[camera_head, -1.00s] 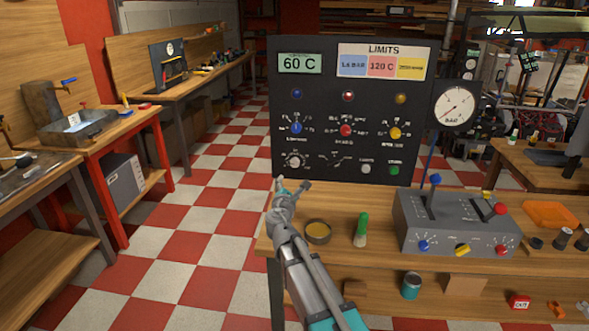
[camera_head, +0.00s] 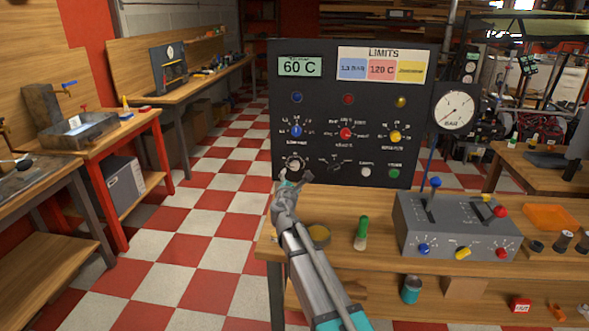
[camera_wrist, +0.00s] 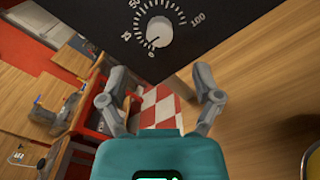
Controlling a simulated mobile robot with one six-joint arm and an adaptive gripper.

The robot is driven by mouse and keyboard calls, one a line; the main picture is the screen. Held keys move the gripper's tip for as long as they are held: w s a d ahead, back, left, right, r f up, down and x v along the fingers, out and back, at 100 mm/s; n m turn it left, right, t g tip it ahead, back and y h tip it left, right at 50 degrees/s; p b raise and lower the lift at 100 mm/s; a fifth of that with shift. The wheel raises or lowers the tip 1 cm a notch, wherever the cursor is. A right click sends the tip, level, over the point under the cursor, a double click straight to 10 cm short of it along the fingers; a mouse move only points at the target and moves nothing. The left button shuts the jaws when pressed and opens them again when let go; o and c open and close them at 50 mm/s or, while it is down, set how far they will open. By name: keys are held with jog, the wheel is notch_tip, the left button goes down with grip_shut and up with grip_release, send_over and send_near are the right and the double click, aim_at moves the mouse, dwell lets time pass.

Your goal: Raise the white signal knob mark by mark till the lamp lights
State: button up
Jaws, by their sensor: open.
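The white signal knob (camera_head: 295,164) sits at the lower left of the black panel. In the wrist view the white knob (camera_wrist: 160,31) has a dial marked from 0 to 100, and its pointer is near 0. My gripper (camera_head: 292,178) is just below the knob in the head view. In the wrist view my gripper (camera_wrist: 167,80) has its fingers spread with nothing between them, and the knob lies beyond the fingertips, not touched. Blue (camera_head: 297,97), red (camera_head: 348,99) and yellow (camera_head: 401,101) lamps on the panel look dark.
The panel (camera_head: 320,120) also carries blue, red and yellow knobs, white and green buttons, and a 60 C display (camera_head: 299,67). A round gauge (camera_head: 454,110) stands to its right. A grey control box (camera_head: 455,238), a green-topped bottle (camera_head: 361,233) and a round tin (camera_head: 319,235) are on the bench.

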aim_at(295, 167)
jog(key=w, duration=0.7)
jog(key=shift+w+d, duration=0.1)
jog(key=shift+w, duration=0.3)
grip_shut()
jog(key=shift+m, duration=1.2)
grip_release()
jog(key=shift+s, duration=0.1)
jog(key=s, duration=1.1)
jog(key=shift+s+a, duration=0.2)
jog(key=shift+s, duration=0.2)
